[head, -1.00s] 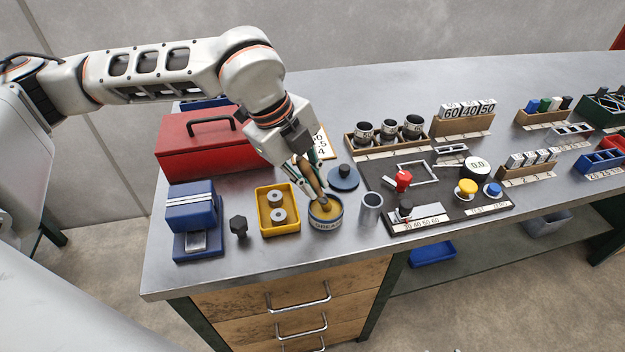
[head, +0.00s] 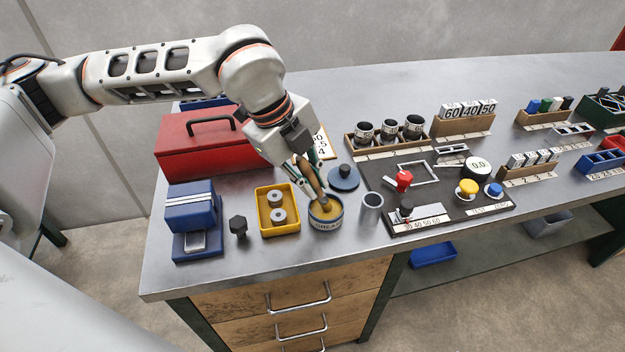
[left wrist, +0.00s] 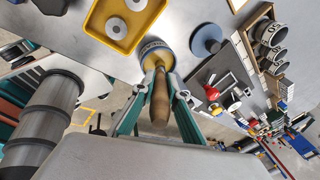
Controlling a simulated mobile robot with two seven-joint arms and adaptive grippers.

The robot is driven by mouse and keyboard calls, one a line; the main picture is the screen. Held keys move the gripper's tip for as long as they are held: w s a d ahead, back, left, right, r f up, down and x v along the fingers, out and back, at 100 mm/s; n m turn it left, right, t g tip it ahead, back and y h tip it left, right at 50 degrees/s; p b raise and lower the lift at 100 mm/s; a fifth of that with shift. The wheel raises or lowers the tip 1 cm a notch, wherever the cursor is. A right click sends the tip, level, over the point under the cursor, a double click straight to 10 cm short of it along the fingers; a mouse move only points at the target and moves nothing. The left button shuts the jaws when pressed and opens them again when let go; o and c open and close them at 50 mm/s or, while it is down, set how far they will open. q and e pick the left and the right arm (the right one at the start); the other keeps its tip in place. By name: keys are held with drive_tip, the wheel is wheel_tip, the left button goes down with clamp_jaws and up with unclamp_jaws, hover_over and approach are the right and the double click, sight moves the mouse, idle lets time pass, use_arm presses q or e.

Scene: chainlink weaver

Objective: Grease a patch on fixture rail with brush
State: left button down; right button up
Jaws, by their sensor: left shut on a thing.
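My left gripper (head: 307,178) is shut on the brush (head: 312,180), which has a brown wooden handle. The brush points down into the open grease tin (head: 326,222), and its tip is in or at the yellow grease. In the left wrist view the brush handle (left wrist: 160,100) sits between the fingers and the tin (left wrist: 154,50) lies just beyond. A blue round lid with a dark knob (head: 343,178) lies behind the tin. The black fixture plate (head: 385,180) with a pale rectangular frame (head: 420,172) stands to the right; I cannot tell which part is the rail. My right gripper is not in view.
A yellow tray (head: 263,228) with metal rings stands left of the tin, and a metal cup (head: 370,212) close to its right. A black knob (head: 238,226), a blue device (head: 192,215) and a red toolbox (head: 205,150) stand further left. The front bench edge is bare.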

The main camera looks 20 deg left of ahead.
use_arm(q)
drive_tip(key=shift+s+f, duration=0.1)
drive_tip(key=shift+f, duration=0.05)
idle(0.3)
drive_tip(key=shift+r+p, duration=1.3)
drive_tip(key=shift+r, duration=2.3)
